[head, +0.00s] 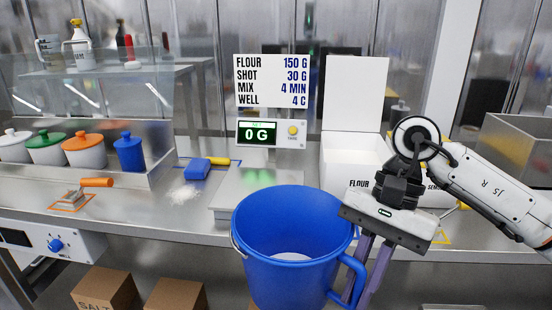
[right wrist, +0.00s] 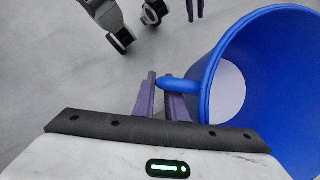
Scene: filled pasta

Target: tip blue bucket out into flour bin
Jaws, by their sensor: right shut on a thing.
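The blue bucket (head: 268,275) is upright in the front middle of the head view, in front of the counter edge. A flat white patch shows inside at its bottom; I cannot tell how deep it is. My right gripper (head: 362,280) is shut on the handle at the bucket's right side. In the right wrist view, the purple fingers (right wrist: 165,102) meet the handle (right wrist: 180,86) beside the bucket (right wrist: 208,72). The white flour bin (head: 348,160), marked FLOUR, stands on the counter behind the gripper, lid raised. My left gripper's purple fingertips (right wrist: 194,10) show apart in the right wrist view.
A scale (head: 232,196) reading 0 G stands left of the bin. Lidded pots (head: 86,150) and an orange-handled scraper (head: 96,182) are at left. Cardboard boxes (head: 175,295) stand below the counter.

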